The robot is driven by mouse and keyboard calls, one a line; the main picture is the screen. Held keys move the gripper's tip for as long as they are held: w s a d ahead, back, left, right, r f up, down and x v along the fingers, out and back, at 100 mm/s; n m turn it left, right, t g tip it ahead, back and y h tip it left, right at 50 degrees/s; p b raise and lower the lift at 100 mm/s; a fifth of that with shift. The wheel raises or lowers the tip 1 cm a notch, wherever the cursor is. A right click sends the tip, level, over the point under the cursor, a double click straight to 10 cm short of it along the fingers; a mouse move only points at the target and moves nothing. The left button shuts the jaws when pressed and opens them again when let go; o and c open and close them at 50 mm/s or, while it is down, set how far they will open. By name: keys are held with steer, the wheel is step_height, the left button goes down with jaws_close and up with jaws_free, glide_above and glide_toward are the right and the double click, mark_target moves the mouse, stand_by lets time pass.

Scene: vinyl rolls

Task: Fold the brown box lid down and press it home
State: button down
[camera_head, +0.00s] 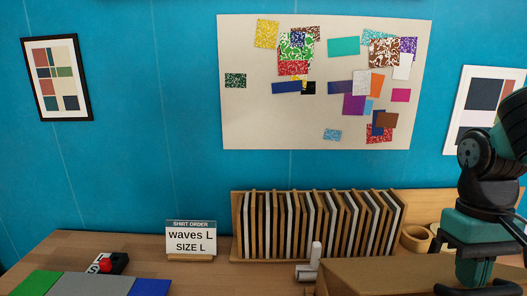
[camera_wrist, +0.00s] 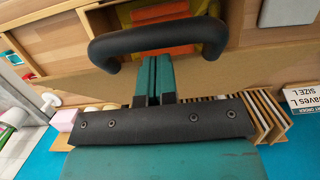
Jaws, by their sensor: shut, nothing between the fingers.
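The brown box (camera_head: 385,278) shows at the bottom right of the head view as a flat brown panel, cut off by the lower edge. I cannot tell how far its lid is folded down. In the wrist view a plain brown panel (camera_wrist: 235,77) spans behind my gripper (camera_wrist: 154,72), whose teal fingers are together with nothing between them. In the head view my arm comes down at the right, over the panel's right end; the fingertips are out of that view. Whether the fingers touch the panel cannot be told.
A wooden rack (camera_head: 318,225) of upright sleeves stands behind the box, with round tan rolls (camera_head: 415,238) to its right. A white-topped tool (camera_head: 312,262) stands at the box's left. An order sign (camera_head: 191,240) and a red button (camera_head: 106,264) are further left.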

steer(key=shift+s+f+b, duration=0.95)
steer(key=shift+s+f, duration=0.55)
steer(key=shift+f, duration=0.1)
steer(key=shift+f, duration=0.1)
steer(key=s+f+b, duration=0.4)
steer(key=f+b, duration=0.6)
stand_by(0.6)
steer(key=shift+s+r, duration=0.1)
